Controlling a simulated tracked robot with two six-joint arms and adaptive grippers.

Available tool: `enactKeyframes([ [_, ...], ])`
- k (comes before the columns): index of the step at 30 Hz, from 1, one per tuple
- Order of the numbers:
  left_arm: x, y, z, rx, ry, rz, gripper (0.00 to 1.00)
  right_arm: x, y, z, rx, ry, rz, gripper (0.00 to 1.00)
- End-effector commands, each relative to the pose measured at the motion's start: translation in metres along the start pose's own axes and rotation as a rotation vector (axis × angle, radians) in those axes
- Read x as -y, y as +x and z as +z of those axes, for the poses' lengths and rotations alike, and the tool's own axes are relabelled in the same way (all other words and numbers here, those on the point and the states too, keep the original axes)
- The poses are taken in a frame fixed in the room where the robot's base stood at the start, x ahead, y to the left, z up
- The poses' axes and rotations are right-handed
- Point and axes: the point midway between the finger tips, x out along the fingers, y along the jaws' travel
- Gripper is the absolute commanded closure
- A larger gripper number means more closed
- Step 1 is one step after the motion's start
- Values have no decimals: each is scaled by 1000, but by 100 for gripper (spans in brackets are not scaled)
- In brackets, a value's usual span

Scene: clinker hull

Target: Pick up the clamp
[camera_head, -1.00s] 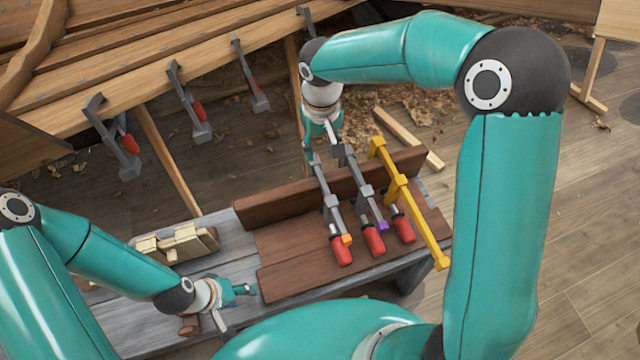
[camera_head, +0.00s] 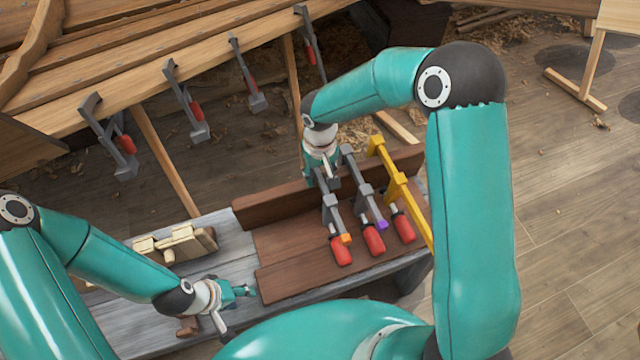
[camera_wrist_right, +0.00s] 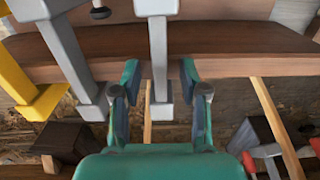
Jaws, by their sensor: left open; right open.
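Several bar clamps lie in a row across the brown boards: a grey clamp with an orange tip (camera_head: 333,218), a grey clamp with a purple tip (camera_head: 367,205) and a yellow clamp (camera_head: 396,185), each with a red handle. My right gripper (camera_head: 318,180) is open at the far end of the orange-tipped clamp. In the right wrist view, that clamp's grey bar (camera_wrist_right: 158,62) lies between the open fingers (camera_wrist_right: 160,95), with gaps on both sides. My left gripper (camera_head: 246,291) is open and empty over the bench's left part.
The grey bench (camera_head: 232,262) carries a raised brown board (camera_head: 285,203) behind the clamps and pale wooden blocks (camera_head: 178,243) at left. More clamps (camera_head: 190,105) hang from the hull plank (camera_head: 150,90). Wooden props stand below the hull. The floor at right is mostly clear.

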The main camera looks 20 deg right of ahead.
Motion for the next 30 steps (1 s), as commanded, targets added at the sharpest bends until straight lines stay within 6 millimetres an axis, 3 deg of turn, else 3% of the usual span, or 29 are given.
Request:
enactKeyframes([
  [5,0,0,0,0,0,0,51,0,0,0,0,0,0,60],
  [12,0,0,0,0,0,0,51,0,-1,0,0,0,0,100],
  [30,0,0,0,0,0,0,51,0,-3,-1,-4,1,0,100],
])
